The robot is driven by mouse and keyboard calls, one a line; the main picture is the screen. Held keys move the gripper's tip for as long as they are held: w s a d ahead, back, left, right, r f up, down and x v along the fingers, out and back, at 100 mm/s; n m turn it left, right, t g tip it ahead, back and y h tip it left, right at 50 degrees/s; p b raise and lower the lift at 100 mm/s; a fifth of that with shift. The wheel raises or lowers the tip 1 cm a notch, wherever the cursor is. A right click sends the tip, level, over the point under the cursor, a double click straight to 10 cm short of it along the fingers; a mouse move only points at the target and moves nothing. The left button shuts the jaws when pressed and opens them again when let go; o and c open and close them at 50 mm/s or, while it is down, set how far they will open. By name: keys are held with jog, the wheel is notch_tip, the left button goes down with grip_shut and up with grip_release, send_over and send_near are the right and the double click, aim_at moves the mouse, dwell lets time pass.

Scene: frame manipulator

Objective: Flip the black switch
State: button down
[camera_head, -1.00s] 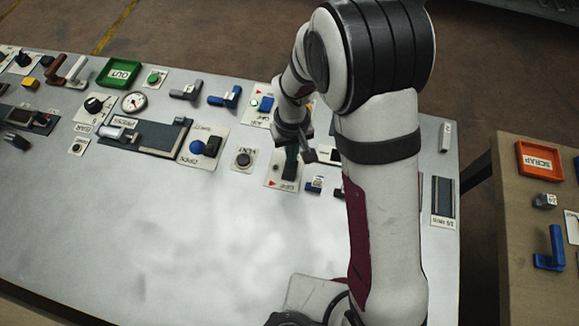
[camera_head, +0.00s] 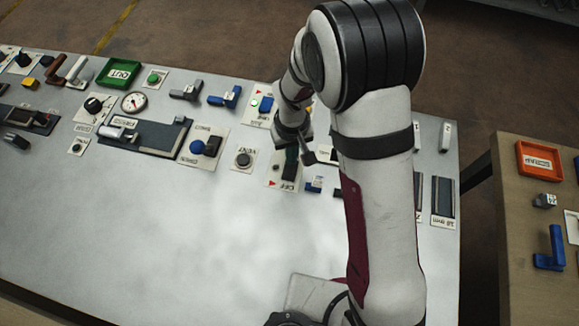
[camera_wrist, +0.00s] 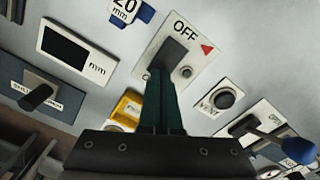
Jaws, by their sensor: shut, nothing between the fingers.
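The black switch (camera_wrist: 173,52) is a dark lever on a white plate marked OFF with a red triangle, in the upper middle of the wrist view. In the head view its plate (camera_head: 274,170) is partly covered by my wrist and fingers. My gripper (camera_wrist: 158,74) has its dark green fingers closed together and empty. The fingertips overlap the near end of the lever in the wrist view; whether they touch it I cannot tell. In the head view my gripper (camera_head: 291,165) points down over the plate.
A VENT button (camera_head: 244,160) and a blue-knobbed OPEN control (camera_head: 198,148) sit left of the plate. A small blue part (camera_head: 314,184) lies close on its right. The front panel is clear.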

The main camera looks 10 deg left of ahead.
jog(key=shift+f, duration=0.45)
jog(key=shift+r, duration=3.5)
jog(key=s+d+r+m, duration=0.6)
jog(key=s+d+r, duration=0.3)
jog(key=d+r, duration=0.2)
jog(key=s+d+r+m+y, duration=0.1)
jog(key=s+m, duration=0.1)
jog(key=s, duration=0.3)
jog(key=s+d+r+m, duration=0.1)
jog(key=s+d+m, duration=0.1)
jog(key=s, duration=0.3)
jog(key=shift+s+d+r+m+y, duration=0.2)
jog(key=shift+d+m+y, duration=0.15)
jog(key=shift+m, duration=0.45)
